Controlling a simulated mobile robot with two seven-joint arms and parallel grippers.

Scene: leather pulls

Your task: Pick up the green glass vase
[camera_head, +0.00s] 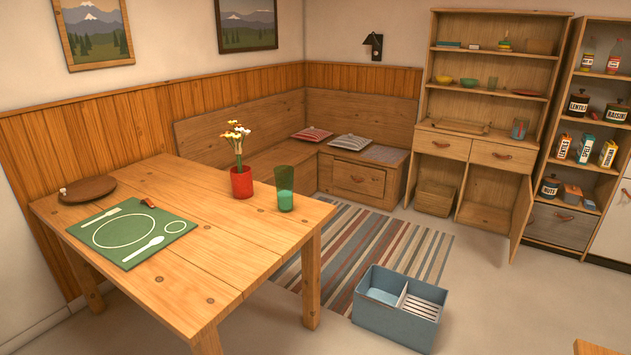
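A green glass vessel (285,188) stands upright near the right corner of the wooden table (205,240). It is tall and see-through, with a lighter green lower part, and looks like the green glass vase. A red pot (241,183) with white, yellow and orange flowers stands just to its left, a small gap apart. Another small greenish glass with red in it (519,129) stands on the hutch at the back right. Neither of my grippers is in view.
A green placemat (132,231) and a round brown board (88,190) lie on the table's left side. A blue-grey divided crate (398,320) stands on the floor at the table's right. A striped rug (370,252) lies behind it. The table's right front is clear.

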